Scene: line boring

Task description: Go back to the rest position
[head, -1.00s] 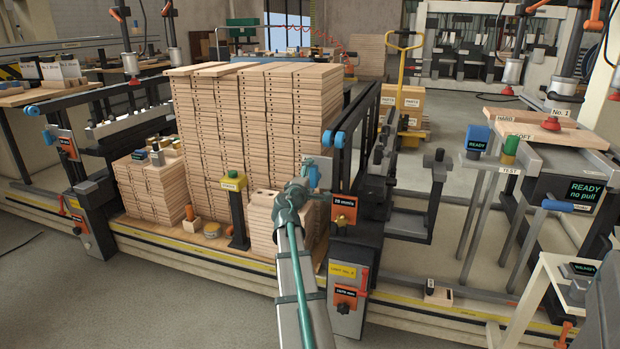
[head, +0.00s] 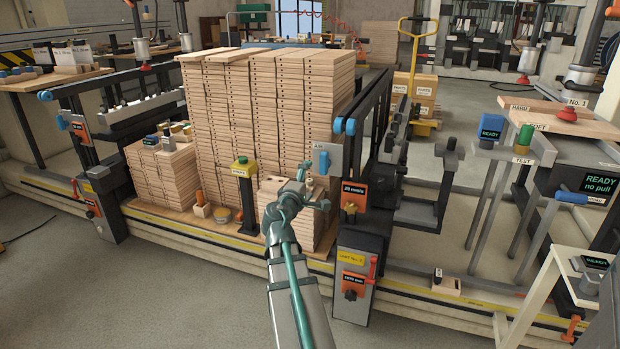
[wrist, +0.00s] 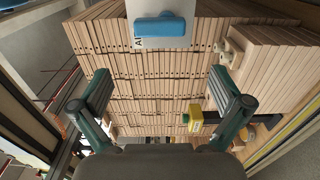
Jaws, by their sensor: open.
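My gripper (head: 318,196) is in the middle of the head view, at the end of my grey and teal arm, in front of the stacked wooden boards (head: 270,110). In the wrist view my gripper (wrist: 168,98) has its two teal fingers wide apart with nothing between them. The stacked boards (wrist: 150,70) fill the view beyond the fingers. A blue lever on a pale plate labelled AIR (head: 323,160) is just above my gripper; it also shows at the top of the wrist view (wrist: 160,30). I cannot tell the exact gap between them.
A short board stack (head: 300,235) stands below my gripper. A yellow-topped post (head: 244,170) is to its left. A black frame post with an orange 28 mm/s panel (head: 353,200) is close on the right. The floor at front left (head: 120,290) is clear.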

